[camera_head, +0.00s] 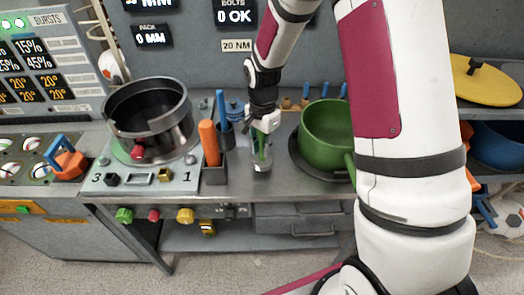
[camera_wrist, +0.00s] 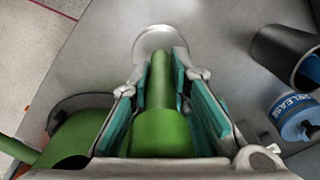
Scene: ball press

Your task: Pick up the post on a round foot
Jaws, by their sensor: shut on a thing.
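The post (camera_wrist: 160,88) is a green upright cylinder, thicker at the end near my wrist, with a pale grey round foot (camera_wrist: 158,40) at its far end. In the wrist view my gripper (camera_wrist: 164,68) has its teal-padded fingers on both sides of the post, shut on it. In the head view my gripper (camera_head: 264,137) points down over the grey bench, and the foot (camera_head: 262,168) shows below it near the bench's front edge. I cannot tell whether the foot touches the bench. The fingers partly hide the post in the head view.
A green pot (camera_head: 322,130) stands close on the right. On the left are an orange-handled tool (camera_head: 209,142), a dark cup (camera_head: 225,136) and a round metal press chamber (camera_head: 148,112).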

